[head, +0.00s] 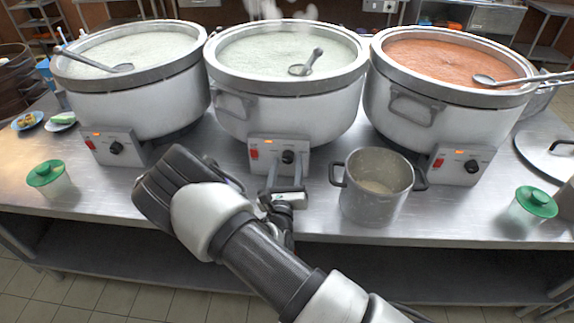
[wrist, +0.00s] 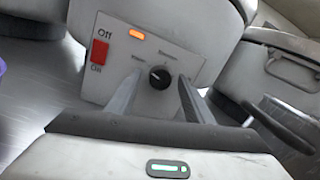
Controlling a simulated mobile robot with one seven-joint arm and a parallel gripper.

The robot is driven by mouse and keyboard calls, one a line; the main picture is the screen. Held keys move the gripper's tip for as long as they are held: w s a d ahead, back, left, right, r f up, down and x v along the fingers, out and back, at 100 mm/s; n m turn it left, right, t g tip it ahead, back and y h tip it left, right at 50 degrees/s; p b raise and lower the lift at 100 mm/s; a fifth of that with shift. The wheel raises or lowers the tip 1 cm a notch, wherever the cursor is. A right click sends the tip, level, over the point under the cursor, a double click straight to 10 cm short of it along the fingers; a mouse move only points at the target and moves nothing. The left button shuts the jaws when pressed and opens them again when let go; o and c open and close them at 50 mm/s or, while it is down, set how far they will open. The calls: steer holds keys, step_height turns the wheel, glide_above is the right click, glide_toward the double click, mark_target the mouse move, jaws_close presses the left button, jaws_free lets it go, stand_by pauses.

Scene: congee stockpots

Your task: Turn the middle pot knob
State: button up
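The middle pot (head: 285,95) is a large white stockpot with a metal rim, holding pale congee. Its white control box (head: 265,150) carries a red switch, a lit orange lamp and a black round knob (head: 288,157). In the wrist view the knob (wrist: 159,76) shows a pale pointer mark. My gripper (head: 285,170) is in front of the box. In the wrist view my gripper (wrist: 157,88) is open, with one finger on each side of the knob and visible gaps. Whether the fingertips touch the panel, I cannot tell.
A left pot (head: 135,100) and a right pot (head: 425,105) with orange contents flank it, each with a similar box. A small metal pot (head: 377,195) stands close right of my gripper. Green-lidded containers (head: 47,175) (head: 537,203) stand near the steel table's front edge.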

steer(key=s+a+f, duration=0.1)
steer(key=s, duration=1.6)
steer(key=shift+s, duration=0.15)
steer(key=shift+f, duration=0.1)
